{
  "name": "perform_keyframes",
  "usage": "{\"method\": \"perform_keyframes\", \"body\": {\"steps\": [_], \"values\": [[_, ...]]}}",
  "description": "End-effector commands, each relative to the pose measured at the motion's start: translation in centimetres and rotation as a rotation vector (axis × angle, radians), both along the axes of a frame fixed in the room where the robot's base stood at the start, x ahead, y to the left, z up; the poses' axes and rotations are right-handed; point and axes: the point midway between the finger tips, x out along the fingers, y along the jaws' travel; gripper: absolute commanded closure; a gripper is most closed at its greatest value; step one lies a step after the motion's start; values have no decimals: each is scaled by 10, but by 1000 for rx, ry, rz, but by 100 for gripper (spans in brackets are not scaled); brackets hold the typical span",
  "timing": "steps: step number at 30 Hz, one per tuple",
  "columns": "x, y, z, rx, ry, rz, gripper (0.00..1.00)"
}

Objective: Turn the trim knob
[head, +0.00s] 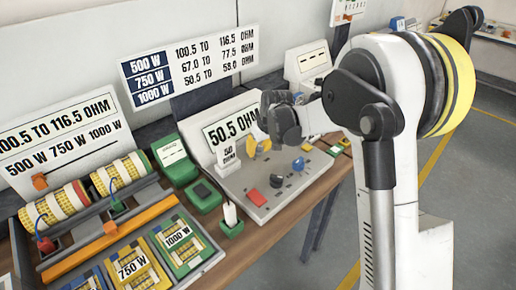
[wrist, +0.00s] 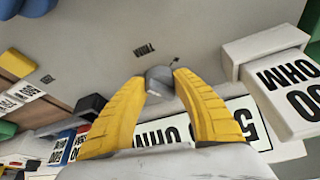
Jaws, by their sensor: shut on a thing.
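My gripper (head: 258,146) reaches down over the meter console (head: 281,205), its yellow fingers low in front of the display. In the wrist view the fingers (wrist: 160,76) stand on both sides of the grey trim knob (wrist: 159,86) and are shut on it. The word TRIM is printed on the panel beside the knob. In the head view the fingers hide the knob. The console display (head: 232,128) reads 50.5 OHM. It shows partly covered behind the fingers in the wrist view (wrist: 240,112).
A white block marked 50 OHM (head: 228,156) stands left of the fingers. A blue knob (head: 298,164), a black knob (head: 276,181) and a red button (head: 256,197) sit on the console. Green holders (head: 204,197) and a tray of yellow-wound rolls (head: 55,213) lie left.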

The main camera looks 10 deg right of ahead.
Motion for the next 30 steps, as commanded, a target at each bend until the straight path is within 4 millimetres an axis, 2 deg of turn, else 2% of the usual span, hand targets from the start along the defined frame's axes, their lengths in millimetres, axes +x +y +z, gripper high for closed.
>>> {"method": "perform_keyframes", "body": {"steps": [10,24,25,27,30], "values": [[2,0,1,1,-4,123,97],[2,0,1,1,-4,139,97],[2,0,1,1,-4,139,64],[2,0,1,1,-3,139,42],[1,0,0,0,-2,139,42]]}}
